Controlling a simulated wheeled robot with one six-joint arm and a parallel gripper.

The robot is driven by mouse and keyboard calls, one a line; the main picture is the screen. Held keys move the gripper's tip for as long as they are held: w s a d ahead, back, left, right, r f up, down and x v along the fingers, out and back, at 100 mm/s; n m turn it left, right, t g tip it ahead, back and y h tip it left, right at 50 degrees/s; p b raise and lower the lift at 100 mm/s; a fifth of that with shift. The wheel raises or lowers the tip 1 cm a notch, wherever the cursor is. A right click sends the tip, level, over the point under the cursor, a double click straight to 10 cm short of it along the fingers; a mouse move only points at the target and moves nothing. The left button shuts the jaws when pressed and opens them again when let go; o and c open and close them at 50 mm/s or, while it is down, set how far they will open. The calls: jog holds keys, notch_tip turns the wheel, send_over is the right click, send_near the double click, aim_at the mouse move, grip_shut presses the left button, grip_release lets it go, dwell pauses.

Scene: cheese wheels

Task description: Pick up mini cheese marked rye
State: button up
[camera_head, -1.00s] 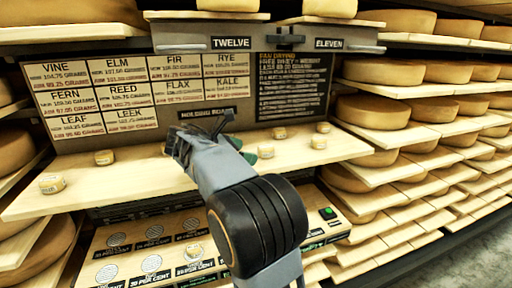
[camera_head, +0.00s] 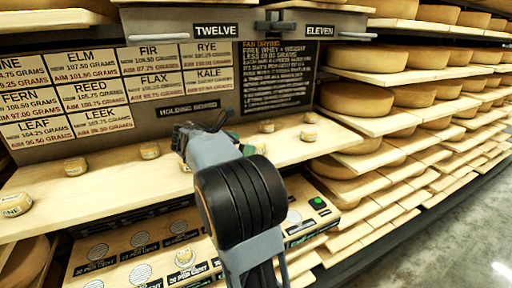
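Several small round mini cheeses lie on the wooden holding board (camera_head: 80,200). One at the left front (camera_head: 15,205) has lettering that seems to end in "INE". Others are at the left (camera_head: 75,166), left of my gripper (camera_head: 150,151), and at the right (camera_head: 267,126), (camera_head: 308,135), (camera_head: 311,117). Their markings are too small to read, so I cannot tell which is rye. The RYE entry (camera_head: 212,48) is on the wall chart. My gripper (camera_head: 203,130) is over the board's middle, seen from behind; its fingertips are mostly hidden by the arm.
Racks of large cheese wheels (camera_head: 355,98) stand at the right. Open floor (camera_head: 460,235) lies at the far right.

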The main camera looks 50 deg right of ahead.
aim_at(253, 143)
jog(key=shift+p+x, duration=0.65)
jog(key=shift+x, duration=2)
jog(key=c, duration=1)
jog(key=shift+r, duration=0.2)
jog(key=shift+c, duration=0.2)
